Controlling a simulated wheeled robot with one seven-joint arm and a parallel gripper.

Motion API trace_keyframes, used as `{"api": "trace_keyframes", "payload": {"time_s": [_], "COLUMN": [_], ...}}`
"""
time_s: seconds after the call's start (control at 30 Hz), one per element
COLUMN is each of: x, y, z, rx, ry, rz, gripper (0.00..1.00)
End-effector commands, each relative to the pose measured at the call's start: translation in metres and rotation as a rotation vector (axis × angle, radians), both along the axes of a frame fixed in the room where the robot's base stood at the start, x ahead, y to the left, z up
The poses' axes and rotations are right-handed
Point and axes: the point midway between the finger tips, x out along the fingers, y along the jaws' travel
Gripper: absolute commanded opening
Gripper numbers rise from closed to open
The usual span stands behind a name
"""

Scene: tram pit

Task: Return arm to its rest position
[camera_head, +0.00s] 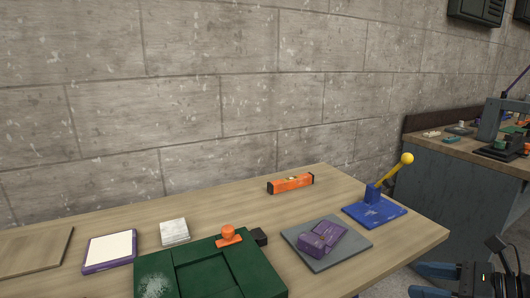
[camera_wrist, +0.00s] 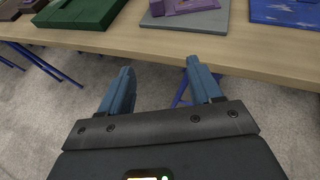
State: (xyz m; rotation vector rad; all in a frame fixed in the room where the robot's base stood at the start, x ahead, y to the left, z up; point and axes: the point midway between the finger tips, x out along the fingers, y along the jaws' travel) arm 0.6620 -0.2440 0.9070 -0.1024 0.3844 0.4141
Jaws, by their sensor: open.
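My gripper (camera_head: 436,281) shows at the lower right of the head view, off the table's front right edge. In the wrist view my gripper (camera_wrist: 160,88) has its two blue fingers apart with nothing between them. The fingers point toward the edge of the wooden table (camera_wrist: 165,45), over the grey floor. The rest of my arm is mostly out of view.
On the table (camera_head: 415,232) are a green fixture (camera_head: 265,275) with an orange knob, a purple block (camera_head: 322,238) on a grey plate (camera_head: 352,245), a blue base (camera_head: 375,212) with a yellow-knobbed lever, and an orange level (camera_head: 290,183). A workbench (camera_head: 450,170) stands at right.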

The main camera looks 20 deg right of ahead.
Motion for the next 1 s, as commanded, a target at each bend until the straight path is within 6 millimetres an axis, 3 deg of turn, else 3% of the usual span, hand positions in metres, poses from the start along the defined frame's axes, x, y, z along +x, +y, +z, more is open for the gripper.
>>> {"api": "trace_keyframes", "payload": {"time_s": [0.37,0.63,0.77,1.0], "x": [0.004,-0.004,-0.021,-0.077], "y": [0.033,0.073,0.104,0.156], "z": [-0.035,-0.075,-0.102,-0.128], "rx": [-0.147,-0.388,-0.6,-1.133], "ry": [-0.016,-0.025,-0.026,-0.048], "rz": [-0.004,0.015,0.057,0.233], "gripper": [0.64,0.64,0.64,0.64]}}
